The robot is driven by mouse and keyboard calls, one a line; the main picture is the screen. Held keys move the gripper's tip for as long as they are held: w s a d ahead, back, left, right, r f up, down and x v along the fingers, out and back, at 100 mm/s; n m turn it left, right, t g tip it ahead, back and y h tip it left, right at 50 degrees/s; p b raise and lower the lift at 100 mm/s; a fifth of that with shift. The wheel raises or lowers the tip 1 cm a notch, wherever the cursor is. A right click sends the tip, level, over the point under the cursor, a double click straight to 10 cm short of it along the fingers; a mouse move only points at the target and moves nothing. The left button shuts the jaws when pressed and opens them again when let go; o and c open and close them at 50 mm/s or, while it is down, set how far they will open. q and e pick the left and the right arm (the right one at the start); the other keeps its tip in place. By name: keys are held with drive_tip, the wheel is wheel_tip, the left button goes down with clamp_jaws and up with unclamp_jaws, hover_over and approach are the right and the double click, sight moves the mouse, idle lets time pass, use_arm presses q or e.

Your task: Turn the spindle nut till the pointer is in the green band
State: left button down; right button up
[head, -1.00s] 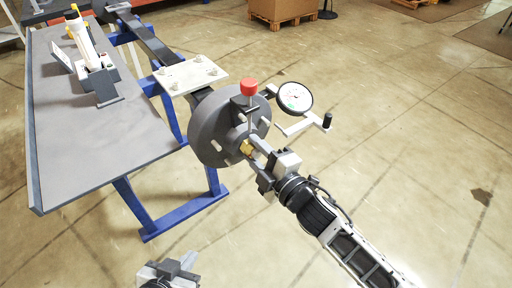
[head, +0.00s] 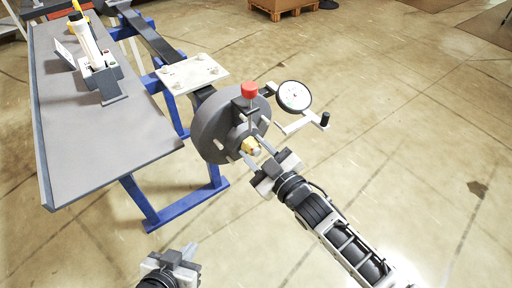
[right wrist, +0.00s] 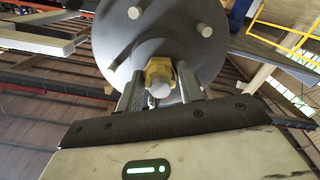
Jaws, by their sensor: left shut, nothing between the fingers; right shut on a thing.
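The brass-yellow spindle nut (head: 251,146) sits at the centre of the dark grey round flange (head: 212,128); it also shows in the right wrist view (right wrist: 159,74). My right gripper (head: 256,150) is shut on the nut, one finger on each side of it, as the right wrist view (right wrist: 160,88) also shows. The white round dial (head: 294,96) stands on an arm right of the flange. Its pointer and green band are too small to make out. My left gripper (head: 184,257) is shut and empty at the bottom, well away from the flange.
A red knob (head: 249,90) stands at the flange's top, and a crank with a black handle (head: 325,119) is to its right. A grey bench (head: 95,135) on blue legs fills the left. A pale plate (head: 194,73) lies behind the flange. Floor to the right is clear.

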drive_tip(key=shift+m, duration=0.5)
drive_tip(key=o, duration=1)
drive_tip(key=v, duration=1.6)
drive_tip(key=shift+b, duration=0.45)
drive_tip(key=shift+f, duration=0.1)
drive_tip(key=s+d+f+m+g+h, duration=0.2)
drive_tip(key=s+f+m+h, duration=0.1)
drive_tip(key=f, duration=0.3)
drive_tip(key=s+d+f+m+g+h, duration=0.2)
drive_tip(key=s+d+f+m+h, duration=0.1)
drive_tip(key=f+m+h, duration=0.1)
drive_tip(key=shift+s+d+f+m+h, duration=0.3)
drive_tip(key=shift+f+m+h, duration=0.1)
drive_tip(key=shift+f+m, duration=0.55)
